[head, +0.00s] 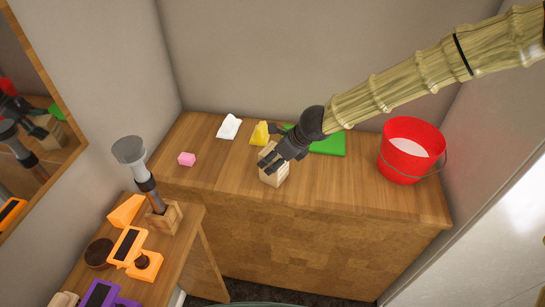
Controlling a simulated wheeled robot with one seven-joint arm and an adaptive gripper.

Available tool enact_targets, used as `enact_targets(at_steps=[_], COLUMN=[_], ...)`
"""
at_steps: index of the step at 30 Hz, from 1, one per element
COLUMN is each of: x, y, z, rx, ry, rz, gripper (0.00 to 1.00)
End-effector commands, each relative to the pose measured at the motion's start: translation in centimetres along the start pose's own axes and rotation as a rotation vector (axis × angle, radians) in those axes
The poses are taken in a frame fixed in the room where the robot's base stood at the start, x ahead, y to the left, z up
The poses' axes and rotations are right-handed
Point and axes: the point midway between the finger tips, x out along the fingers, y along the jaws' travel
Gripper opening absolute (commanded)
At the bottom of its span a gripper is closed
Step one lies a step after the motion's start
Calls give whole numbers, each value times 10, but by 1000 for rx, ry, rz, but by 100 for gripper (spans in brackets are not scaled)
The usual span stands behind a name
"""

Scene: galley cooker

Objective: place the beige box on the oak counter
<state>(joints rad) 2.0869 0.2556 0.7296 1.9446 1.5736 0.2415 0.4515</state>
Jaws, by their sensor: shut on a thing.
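The beige box (275,178) is a pale wood-coloured block at the middle of the oak counter (340,190), close to its front edge. My gripper (271,163) reaches down from the upper right and is shut on the box's upper part. The dark fingers hide some of the box's top and side. The box's lower end is at or just over the counter top; I cannot tell whether it touches. The oak counter stands against the back wall.
A red bucket (405,164) stands at right. Orange items (127,246) crowd the left table. Counter between box and bucket is clear.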

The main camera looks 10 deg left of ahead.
Motion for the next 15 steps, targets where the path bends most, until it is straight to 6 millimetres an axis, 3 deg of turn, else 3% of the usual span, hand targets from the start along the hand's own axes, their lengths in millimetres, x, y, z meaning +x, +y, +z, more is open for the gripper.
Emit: enact_targets(at_steps=[9, 10, 13, 15], x=[2, 1, 1, 1], y=[0, 0, 0, 0], z=[-1, 0, 0, 0], rx=[0, 0, 0, 0], ry=[-1, 0, 0, 0], rz=[-1, -1, -1, -1], gripper=[38, 72, 90, 90])
